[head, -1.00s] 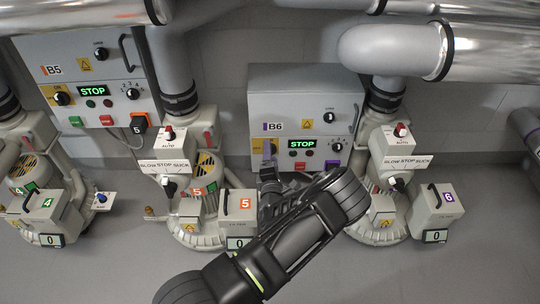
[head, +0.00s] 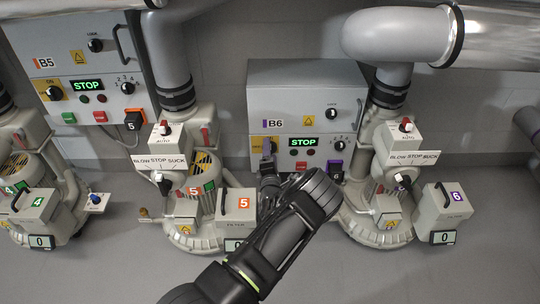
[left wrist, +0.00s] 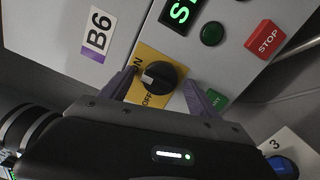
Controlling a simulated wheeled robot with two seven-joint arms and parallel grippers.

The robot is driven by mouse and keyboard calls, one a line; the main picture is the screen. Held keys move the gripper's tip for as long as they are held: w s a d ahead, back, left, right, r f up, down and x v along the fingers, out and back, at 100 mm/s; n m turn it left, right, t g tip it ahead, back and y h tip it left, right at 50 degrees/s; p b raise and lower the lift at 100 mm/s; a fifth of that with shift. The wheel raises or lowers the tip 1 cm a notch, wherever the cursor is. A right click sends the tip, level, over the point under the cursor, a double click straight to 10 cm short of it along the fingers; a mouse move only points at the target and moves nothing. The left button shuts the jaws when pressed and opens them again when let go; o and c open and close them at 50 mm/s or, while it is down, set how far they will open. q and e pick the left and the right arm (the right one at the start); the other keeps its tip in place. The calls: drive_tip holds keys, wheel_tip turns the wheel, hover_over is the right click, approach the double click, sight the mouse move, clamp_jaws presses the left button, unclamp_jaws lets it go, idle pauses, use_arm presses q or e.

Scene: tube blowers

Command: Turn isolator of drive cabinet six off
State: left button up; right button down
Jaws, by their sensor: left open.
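Drive cabinet B6 (head: 285,82) is a grey wall box in the middle of the head view, with a green STOP display (head: 303,142). Its isolator is a black round knob (left wrist: 160,76) on a yellow plate (left wrist: 137,92) marked ON and OFF in the left wrist view. The knob's white mark faces left, near the labels; I cannot tell exactly which one it points at. My left gripper (left wrist: 159,80) is open, one purple-grey finger on each side of the knob. I cannot tell whether they touch it. In the head view my gripper (head: 268,158) partly hides the isolator. My right gripper is out of view.
Blower 6 (head: 378,210) stands to the right and blower 5 (head: 185,212) to the left. Cabinet B5 (head: 60,30) is at far left. The grey floor in front is open.

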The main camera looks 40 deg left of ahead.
use_arm(q)
drive_tip(key=shift+c, duration=0.5)
drive_tip(key=c, duration=1.3)
drive_tip(key=shift+o, duration=0.2)
drive_tip(key=shift+n, duration=0.3)
drive_tip(key=shift+f+n+p, duration=0.1)
drive_tip(key=shift+n+p, duration=3.4)
drive_tip(key=shift+n, duration=5.2)
